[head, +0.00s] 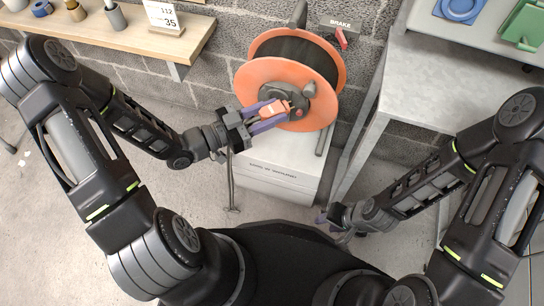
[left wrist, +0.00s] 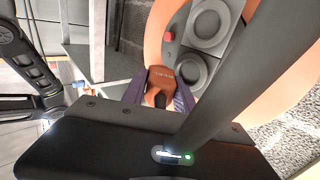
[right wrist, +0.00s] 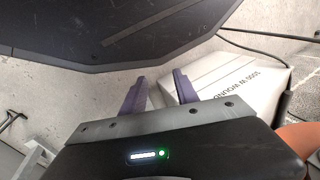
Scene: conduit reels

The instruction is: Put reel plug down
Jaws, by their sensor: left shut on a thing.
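The reel plug (head: 273,108) is an orange-red block with a dark end. My left gripper (head: 270,115) is shut on it, one purple finger on each side, in front of the reel's hub. The plug also shows between the fingers in the left wrist view (left wrist: 160,86). The orange reel (head: 256,76) with dark cable stands upright on a light box (head: 275,172). Its dark socket panel (left wrist: 225,12) lies just beyond the plug; I cannot tell whether the plug touches it. My right gripper (right wrist: 158,84) is open and empty, low at the right of the box.
A wooden shelf (head: 120,32) with cups and a price card (head: 162,14) is at the upper left. A grey bench (head: 425,75) with a green item (head: 524,24) and a blue ring (head: 460,8) is at the right. A red brake lever (head: 341,38) sits behind the reel.

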